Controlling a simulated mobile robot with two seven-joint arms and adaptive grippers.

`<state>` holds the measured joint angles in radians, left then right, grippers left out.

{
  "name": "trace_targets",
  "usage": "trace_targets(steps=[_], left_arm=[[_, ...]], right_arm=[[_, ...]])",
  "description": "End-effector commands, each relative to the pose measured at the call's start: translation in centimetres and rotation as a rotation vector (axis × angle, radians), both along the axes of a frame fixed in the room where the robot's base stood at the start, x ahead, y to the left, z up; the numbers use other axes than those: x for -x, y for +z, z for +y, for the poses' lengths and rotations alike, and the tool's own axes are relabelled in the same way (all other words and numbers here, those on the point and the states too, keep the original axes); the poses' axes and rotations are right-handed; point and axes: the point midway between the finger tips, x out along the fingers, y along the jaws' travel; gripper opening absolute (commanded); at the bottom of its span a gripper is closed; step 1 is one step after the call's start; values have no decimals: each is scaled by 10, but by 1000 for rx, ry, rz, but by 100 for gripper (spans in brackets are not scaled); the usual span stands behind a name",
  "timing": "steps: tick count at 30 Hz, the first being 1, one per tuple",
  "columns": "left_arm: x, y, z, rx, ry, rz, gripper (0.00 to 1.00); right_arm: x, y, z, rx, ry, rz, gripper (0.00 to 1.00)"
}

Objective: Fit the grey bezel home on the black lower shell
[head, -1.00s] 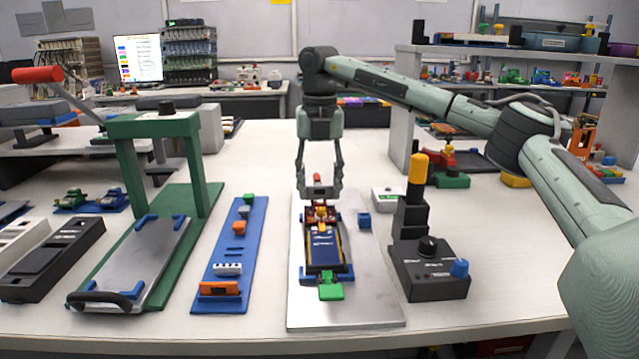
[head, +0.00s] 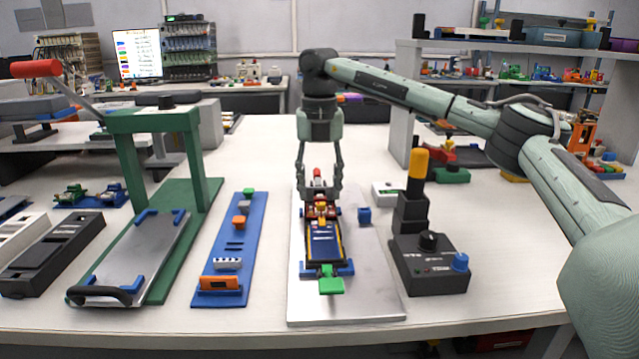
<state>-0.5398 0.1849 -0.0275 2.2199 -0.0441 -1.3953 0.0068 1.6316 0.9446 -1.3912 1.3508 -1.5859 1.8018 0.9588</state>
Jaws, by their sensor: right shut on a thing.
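My right gripper (head: 320,201) points straight down at the far end of the work stack, shut, with one finger on each side. What it grips is mostly hidden; it appears to be the grey bezel, whose outline is hard to separate from the dark stack. The black lower shell (head: 318,265) lies lengthwise in blue corner holders on a metal plate (head: 365,300). A blue face with pale marks and an orange-yellow edge shows on the stack. I cannot tell whether the bezel is fully seated. My left gripper is not in view.
A green tab (head: 330,284) sits at the stack's near end, and a red-tipped part (head: 317,173) stands behind it. A black control box (head: 430,268) is at right. A blue parts strip (head: 225,265) and green press (head: 195,245) are at left.

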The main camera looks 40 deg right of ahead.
Motion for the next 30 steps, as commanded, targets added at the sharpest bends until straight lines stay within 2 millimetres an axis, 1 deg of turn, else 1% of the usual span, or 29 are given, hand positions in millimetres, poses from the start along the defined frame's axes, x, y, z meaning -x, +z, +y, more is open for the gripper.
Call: trace_targets(steps=[5, 6, 12, 20, 23, 26, 30], left_arm=[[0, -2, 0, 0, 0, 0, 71], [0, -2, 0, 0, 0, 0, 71], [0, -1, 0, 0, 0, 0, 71], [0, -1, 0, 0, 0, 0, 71], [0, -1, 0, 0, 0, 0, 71], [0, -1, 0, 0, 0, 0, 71], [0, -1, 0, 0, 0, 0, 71]], right_arm=[[0, -5, 0, 0, 0, 0, 34], [0, -6, 0, 0, 0, 0, 47], [0, -5, 0, 0, 0, 0, 70], [0, -5, 0, 0, 0, 0, 70], [0, 0, 0, 0, 0, -1, 70], [-1, 14, 1, 0, 0, -4, 70], [-1, 43, 1, 0, 0, -5, 70]])
